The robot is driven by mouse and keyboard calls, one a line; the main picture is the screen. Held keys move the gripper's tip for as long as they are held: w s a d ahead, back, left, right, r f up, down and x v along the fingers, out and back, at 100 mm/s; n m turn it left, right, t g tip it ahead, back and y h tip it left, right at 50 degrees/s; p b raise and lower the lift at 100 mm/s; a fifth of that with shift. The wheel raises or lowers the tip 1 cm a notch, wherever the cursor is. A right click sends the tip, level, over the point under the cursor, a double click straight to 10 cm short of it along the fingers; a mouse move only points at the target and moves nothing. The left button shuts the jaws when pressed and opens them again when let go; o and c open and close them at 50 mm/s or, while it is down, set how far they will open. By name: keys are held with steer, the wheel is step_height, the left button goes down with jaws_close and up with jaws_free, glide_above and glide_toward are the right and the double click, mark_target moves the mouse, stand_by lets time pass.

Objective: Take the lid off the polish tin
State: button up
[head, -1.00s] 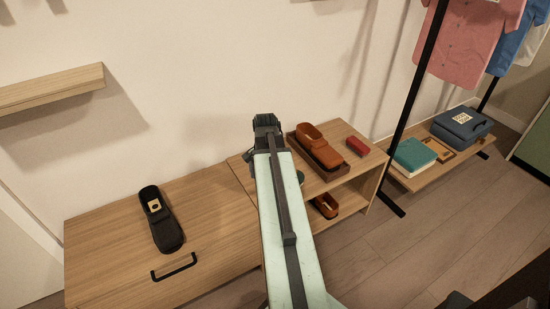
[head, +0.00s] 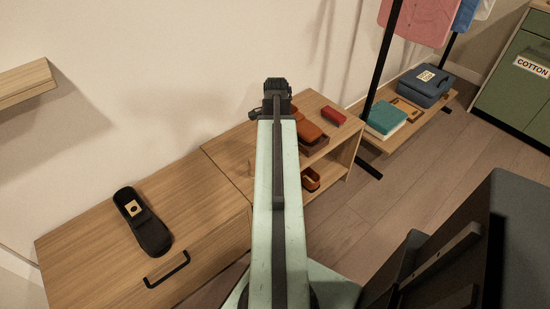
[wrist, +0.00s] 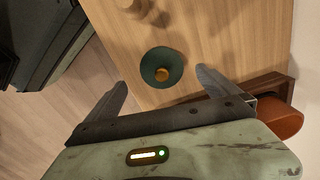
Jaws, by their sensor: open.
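The polish tin (wrist: 152,58) shows in the wrist view as a round dark teal disc with a brass-coloured knob (wrist: 162,74) on top. It sits on a light wooden surface (wrist: 215,35), close to its edge. My gripper (wrist: 161,78) is open, its two dark fingers apart, with the tin in view between and just beyond the tips. Nothing is held. I cannot tell the height of the fingers above the knob. In the head view my arm hides the tin, and my gripper (head: 276,88) shows only from behind, over the small bench.
A dark tray (wrist: 262,82) with a rust-brown item (wrist: 285,121) lies right of the gripper. A red box (head: 333,117) stands farther along the bench. A black slipper-shaped item (head: 145,222) lies on the left cabinet. A black rack post (head: 380,65) rises at right.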

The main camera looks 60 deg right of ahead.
step_height(320, 180, down, 5)
steer(key=b, duration=0.3)
steer(key=shift+w+r+b, duration=0.1)
steer(key=shift+w+b, duration=0.05)
steer(key=shift+b, duration=0.25)
steer(key=shift+r, duration=0.15)
steer(key=shift+c, duration=0.6)
steer(key=c, duration=1.3)
step_height(320, 180, up, 10)
steer(key=p, duration=1)
steer(key=shift+r, duration=0.1)
